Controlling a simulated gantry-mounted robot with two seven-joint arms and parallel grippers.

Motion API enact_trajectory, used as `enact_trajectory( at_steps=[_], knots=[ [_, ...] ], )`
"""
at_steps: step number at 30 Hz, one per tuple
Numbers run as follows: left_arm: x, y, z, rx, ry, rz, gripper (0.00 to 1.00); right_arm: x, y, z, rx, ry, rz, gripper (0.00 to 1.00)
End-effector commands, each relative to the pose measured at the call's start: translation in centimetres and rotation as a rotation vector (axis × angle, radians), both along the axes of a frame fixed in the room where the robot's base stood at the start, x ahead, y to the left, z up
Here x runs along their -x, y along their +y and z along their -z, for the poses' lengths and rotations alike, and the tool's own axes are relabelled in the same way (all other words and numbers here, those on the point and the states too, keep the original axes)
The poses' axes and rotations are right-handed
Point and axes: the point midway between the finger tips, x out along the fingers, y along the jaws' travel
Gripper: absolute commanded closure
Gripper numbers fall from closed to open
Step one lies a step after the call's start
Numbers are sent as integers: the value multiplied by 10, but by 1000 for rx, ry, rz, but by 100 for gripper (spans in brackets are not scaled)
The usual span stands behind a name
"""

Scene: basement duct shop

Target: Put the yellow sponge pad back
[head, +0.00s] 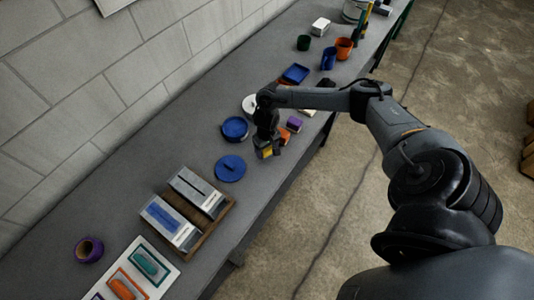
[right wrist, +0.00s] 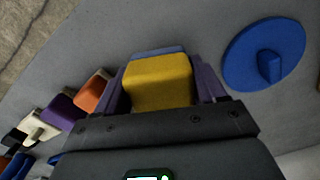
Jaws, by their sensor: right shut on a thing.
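The yellow sponge pad (head: 264,153) is in my right gripper (head: 267,148), over the grey bench (head: 195,150). In the right wrist view the yellow pad (right wrist: 160,82) sits between the two fingers, with a blue-grey layer at its far edge. The right gripper is shut on it. Whether the pad touches the bench is hard to tell. An orange block (head: 284,136) and a purple block (head: 295,124) stand in a row just beside the gripper; they also show in the right wrist view, orange (right wrist: 91,92) and purple (right wrist: 62,110). My left gripper is out of view.
A blue lid (head: 230,168) and a blue dish (head: 235,129) lie close by. A wooden tray (head: 207,228) with two pale boxes and a white board (head: 168,268) with teal and orange pieces are nearer. Cups and a blue tray (head: 295,74) stand farther along. The wall borders the left.

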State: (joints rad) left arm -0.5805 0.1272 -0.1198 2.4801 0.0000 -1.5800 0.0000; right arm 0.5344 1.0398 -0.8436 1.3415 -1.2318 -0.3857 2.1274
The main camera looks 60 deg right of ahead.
Motion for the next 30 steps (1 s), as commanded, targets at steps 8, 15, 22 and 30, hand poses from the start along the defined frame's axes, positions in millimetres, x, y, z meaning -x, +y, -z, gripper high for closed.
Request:
enact_trajectory(
  at_steps=[8,15,22,30],
  knots=[
    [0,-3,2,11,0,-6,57,1,0,33,-1,2,2,58],
    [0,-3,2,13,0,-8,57,0,0,37,-1,0,0,58],
    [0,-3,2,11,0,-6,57,1,0,40,0,1,1,58],
    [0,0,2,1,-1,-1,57,1,0,39,0,1,1,5]
  ],
)
